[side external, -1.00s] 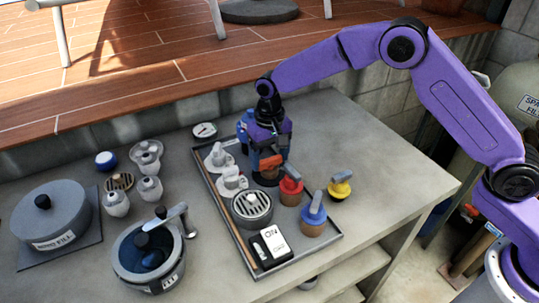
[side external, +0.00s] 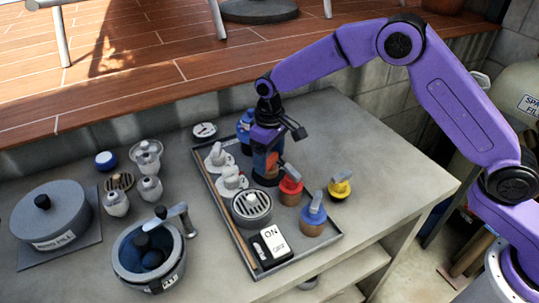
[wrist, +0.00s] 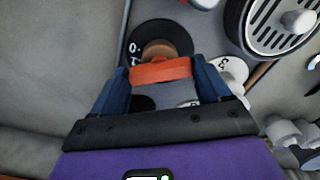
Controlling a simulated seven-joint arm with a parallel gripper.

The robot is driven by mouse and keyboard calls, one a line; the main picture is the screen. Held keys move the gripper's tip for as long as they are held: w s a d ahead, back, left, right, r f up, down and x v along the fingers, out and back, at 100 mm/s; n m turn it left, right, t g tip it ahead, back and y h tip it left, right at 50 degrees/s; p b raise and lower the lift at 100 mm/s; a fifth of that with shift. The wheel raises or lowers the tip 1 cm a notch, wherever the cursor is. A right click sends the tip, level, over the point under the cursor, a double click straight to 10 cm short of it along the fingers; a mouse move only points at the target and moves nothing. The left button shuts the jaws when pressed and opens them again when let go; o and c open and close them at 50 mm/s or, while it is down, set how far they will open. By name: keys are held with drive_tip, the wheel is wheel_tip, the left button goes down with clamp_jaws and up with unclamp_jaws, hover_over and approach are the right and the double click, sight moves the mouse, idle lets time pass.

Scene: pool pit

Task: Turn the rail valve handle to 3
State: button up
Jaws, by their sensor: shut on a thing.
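A valve with an orange handle (wrist: 160,72) sits on a round black dial (wrist: 180,38) with white markings. I cannot read which number the handle points at. My gripper (wrist: 158,85) is shut on the orange handle, with a blue finger on each side of it. In the side view my gripper (side external: 268,160) points down over the valve, near the middle of the grey tray. The orange handle (side external: 271,162) shows there partly between the fingers. The black dial (side external: 264,180) shows just below them.
A red valve (side external: 291,182), a blue valve (side external: 313,210) and two white valves (side external: 230,180) stand close around my gripper on the tray (side external: 300,260). A round grille (side external: 252,208) and an ON switch (side external: 270,242) are in front. A yellow valve (side external: 340,185) stands outside the tray. The bench right is clear.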

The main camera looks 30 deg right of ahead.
sight(270, 160)
drive_tip(key=n, duration=1.2)
drive_tip(key=shift+n, duration=0.3)
idle(0.4)
drive_tip(key=o, duration=1)
wheel_tip(270, 160, up, 18)
drive_tip(key=shift+f, duration=0.2)
drive_tip(key=shift+s, duration=0.1)
